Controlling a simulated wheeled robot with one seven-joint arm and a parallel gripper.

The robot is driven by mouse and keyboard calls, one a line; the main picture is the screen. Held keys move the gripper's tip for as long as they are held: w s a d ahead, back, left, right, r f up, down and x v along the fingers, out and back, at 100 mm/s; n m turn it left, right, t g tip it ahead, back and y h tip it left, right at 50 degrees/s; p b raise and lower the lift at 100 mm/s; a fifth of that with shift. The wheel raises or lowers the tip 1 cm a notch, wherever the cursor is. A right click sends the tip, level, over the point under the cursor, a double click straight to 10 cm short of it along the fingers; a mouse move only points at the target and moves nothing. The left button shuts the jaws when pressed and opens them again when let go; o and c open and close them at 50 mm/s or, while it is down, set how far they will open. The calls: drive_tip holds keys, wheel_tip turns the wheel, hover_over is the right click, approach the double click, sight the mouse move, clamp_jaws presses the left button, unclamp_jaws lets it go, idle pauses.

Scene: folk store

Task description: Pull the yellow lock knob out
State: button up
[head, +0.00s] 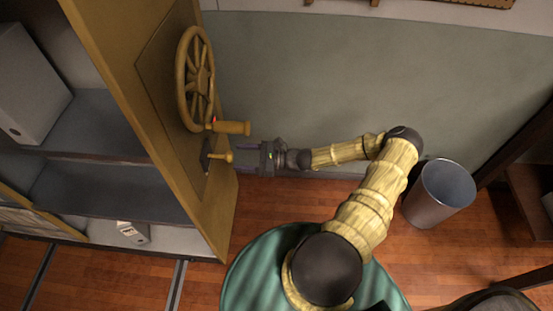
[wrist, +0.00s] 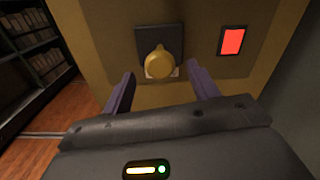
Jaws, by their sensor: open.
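The yellow lock knob (head: 222,156) sticks out from a dark plate on the yellow-brown panel, below the wheel's handle. In the wrist view the knob (wrist: 159,63) is round and sits ahead of my fingertips, roughly centred between them, with the dark plate (wrist: 159,38) behind it. My gripper (head: 243,158) is level with the knob and just right of it in the head view. In the wrist view my gripper (wrist: 163,77) is open, one finger on each side, with nothing held. I cannot tell the exact gap between fingertips and knob.
A spoked wheel (head: 196,79) with a crank handle (head: 231,127) is just above the knob. A red light (wrist: 232,40) is on the panel right of the knob. Shelves (head: 95,185) stand left, a metal bin (head: 438,194) right. The wall side right of the panel is clear.

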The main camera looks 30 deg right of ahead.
drive_tip(key=b+v, duration=0.1)
drive_tip(key=v, duration=1.1)
drive_tip(key=shift+d, duration=0.35)
drive_tip(key=shift+s, duration=0.15)
drive_tip(key=s+a+r+n+g+h, duration=0.7)
drive_tip(key=a+n+g+h, duration=0.15)
drive_tip(key=n+g, duration=0.4)
drive_tip(key=s+a+r+n+t+h+p, duration=0.1)
drive_tip(key=r+n+h+p, duration=0.1)
drive_tip(key=r, duration=0.7)
drive_tip(key=s+a+r+n+t+h+p, duration=0.1)
drive_tip(key=r+n+p, duration=0.3)
drive_tip(key=r, duration=0.5)
drive_tip(key=s+a+r+n+t+h+p, duration=0.1)
drive_tip(key=a+r+n+t+h+p, duration=0.1)
drive_tip(key=r+p, duration=0.5)
wheel_tip(320, 180, up, 2)
drive_tip(key=shift+a+r+n+t+h, duration=0.1)
drive_tip(key=shift+a+n+t+h, duration=0.15)
drive_tip(key=shift+n+t+h, duration=0.6)
